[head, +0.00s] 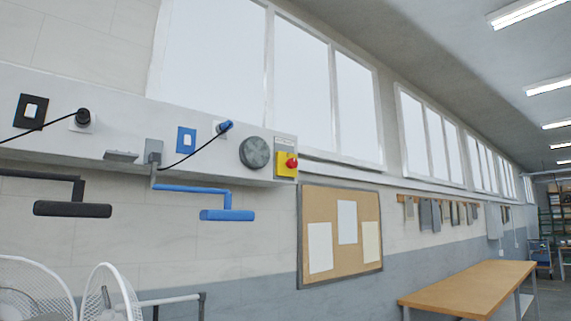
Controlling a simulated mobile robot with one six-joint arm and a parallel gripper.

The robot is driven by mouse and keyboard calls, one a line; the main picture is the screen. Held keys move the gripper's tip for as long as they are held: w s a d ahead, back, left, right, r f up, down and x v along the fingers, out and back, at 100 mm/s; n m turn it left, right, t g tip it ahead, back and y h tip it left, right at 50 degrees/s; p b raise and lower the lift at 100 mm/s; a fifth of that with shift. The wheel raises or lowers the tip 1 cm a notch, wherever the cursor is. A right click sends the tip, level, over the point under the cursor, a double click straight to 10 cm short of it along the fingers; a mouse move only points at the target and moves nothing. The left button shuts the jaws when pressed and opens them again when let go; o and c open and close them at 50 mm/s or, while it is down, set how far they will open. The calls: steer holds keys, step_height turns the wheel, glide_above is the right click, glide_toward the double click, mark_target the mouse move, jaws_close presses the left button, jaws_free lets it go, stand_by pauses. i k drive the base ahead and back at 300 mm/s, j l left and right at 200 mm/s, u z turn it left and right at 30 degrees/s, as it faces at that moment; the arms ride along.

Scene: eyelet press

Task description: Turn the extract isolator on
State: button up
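A pale trunking (125,92) on the wall carries several controls, and I cannot tell by a readable label which one is the extract isolator. A black plate with a white rocker (32,111) is at the far left. A blue plate with a white rocker (187,140) is further right. A round grey disc (254,152) and a yellow box with a red knob (287,163) are at the right end, with a small unreadable label above the box. The rocker positions are too small to tell. My gripper is not in view.
A black bracketed bar (72,209) and a blue one (227,215) stick out below the trunking. White wire fan guards (35,280) stand at bottom left. A noticeboard (341,235) and a wooden bench (470,288) are to the right.

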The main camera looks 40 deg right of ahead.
mark_target(291, 163)
steer(key=i+l+z, duration=0.1)
steer(key=l, duration=0.35)
steer(key=i+l+z, duration=0.15)
steer(key=l, duration=0.3)
steer(key=i+l+z, duration=0.1)
steer(key=i+l, duration=0.15)
steer(key=l, duration=0.2)
steer(key=i+l+z, duration=0.1)
steer(key=l, duration=0.3)
steer(key=i+l+z, duration=0.1)
steer(key=i+l, duration=0.2)
steer(key=l, duration=0.1)
